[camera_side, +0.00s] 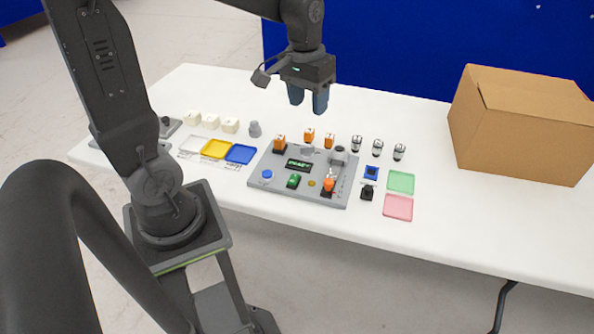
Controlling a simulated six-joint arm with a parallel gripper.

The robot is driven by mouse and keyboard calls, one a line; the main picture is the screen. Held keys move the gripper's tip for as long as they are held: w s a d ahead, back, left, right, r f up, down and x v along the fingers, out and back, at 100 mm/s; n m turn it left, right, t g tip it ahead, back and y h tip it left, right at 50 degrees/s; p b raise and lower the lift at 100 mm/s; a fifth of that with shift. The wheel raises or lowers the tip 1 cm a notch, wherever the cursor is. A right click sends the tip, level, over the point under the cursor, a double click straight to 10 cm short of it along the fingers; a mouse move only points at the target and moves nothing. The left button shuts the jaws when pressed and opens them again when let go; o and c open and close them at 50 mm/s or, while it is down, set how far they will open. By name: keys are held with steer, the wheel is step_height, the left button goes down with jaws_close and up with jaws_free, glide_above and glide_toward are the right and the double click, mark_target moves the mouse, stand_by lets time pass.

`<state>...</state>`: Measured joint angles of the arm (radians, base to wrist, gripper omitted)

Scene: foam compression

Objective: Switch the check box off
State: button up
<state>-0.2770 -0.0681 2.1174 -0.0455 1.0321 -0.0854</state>
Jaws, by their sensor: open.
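The check box is a grey panel (257,187) lying flat on the white table. It carries a small dark display (299,165), a blue round button (267,174), a green rocker-like part (293,181) and an orange-topped part (328,185) at its right front. The display's text is too small to read surely. My gripper (308,108) is open and empty, pointing down in the air above the far side of the panel. It touches nothing.
White, yellow and blue trays (240,153) lie left of the panel. Green and pink trays (398,207) lie right, beside small blue and black parts (367,192). Several small upright items (377,147) stand behind. A cardboard box (520,130) stands at the right; the front right table is clear.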

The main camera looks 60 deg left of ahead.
steer(key=w+a+f+n+g+h, duration=0.1)
steer(key=w+a+f+n+g, duration=0.25)
steer(key=a+f, duration=0.4)
steer(key=n+h, duration=0.1)
steer(key=h, duration=0.1)
glide_toward(294, 177)
steer(key=shift+g, duration=0.25)
steer(key=x, duration=0.8)
steer(key=shift+w+f, duration=0.25)
